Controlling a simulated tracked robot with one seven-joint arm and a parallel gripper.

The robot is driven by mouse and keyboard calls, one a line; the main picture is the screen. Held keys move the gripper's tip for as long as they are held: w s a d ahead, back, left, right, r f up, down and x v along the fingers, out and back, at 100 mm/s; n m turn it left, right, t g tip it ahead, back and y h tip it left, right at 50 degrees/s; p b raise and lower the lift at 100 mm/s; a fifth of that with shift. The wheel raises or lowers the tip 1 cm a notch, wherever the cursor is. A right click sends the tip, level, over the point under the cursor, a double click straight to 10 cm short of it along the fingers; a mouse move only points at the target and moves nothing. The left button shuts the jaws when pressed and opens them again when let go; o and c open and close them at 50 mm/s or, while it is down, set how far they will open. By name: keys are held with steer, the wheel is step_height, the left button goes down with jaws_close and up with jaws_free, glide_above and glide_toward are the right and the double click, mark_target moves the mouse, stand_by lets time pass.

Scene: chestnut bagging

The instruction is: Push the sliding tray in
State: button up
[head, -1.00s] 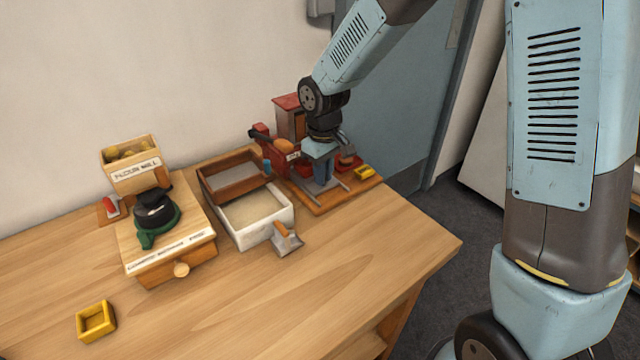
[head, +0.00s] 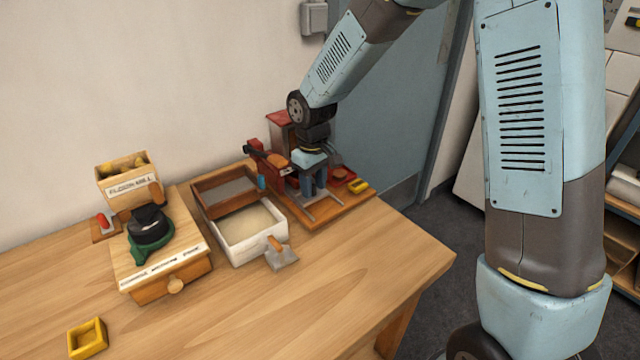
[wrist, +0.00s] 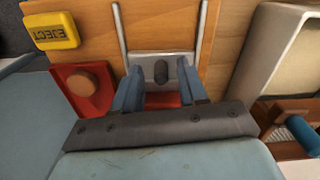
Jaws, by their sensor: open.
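The sliding tray (wrist: 147,64) is a pale grey metal piece with a dark knob, seen between my fingers in the wrist view. Two thin metal rails run from it over a wooden base; the rails (head: 328,209) also show at the front of the red press in the head view. My gripper (wrist: 161,74) is open, with one blue finger on each side of the tray's knob and nothing gripped. In the head view my gripper (head: 314,186) points down at the press front. Whether the fingers touch the tray, I cannot tell.
A yellow EJECT block (wrist: 52,30) and a red-based button (wrist: 88,82) stand beside the rails. A white sand-coloured bin (head: 252,251), a brown bin (head: 212,182) and a scoop (head: 282,257) lie left of the press.

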step_height(320, 180, up, 14)
steer(key=shift+f, duration=0.15)
stand_by(0.5)
steer(key=shift+c, duration=0.3)
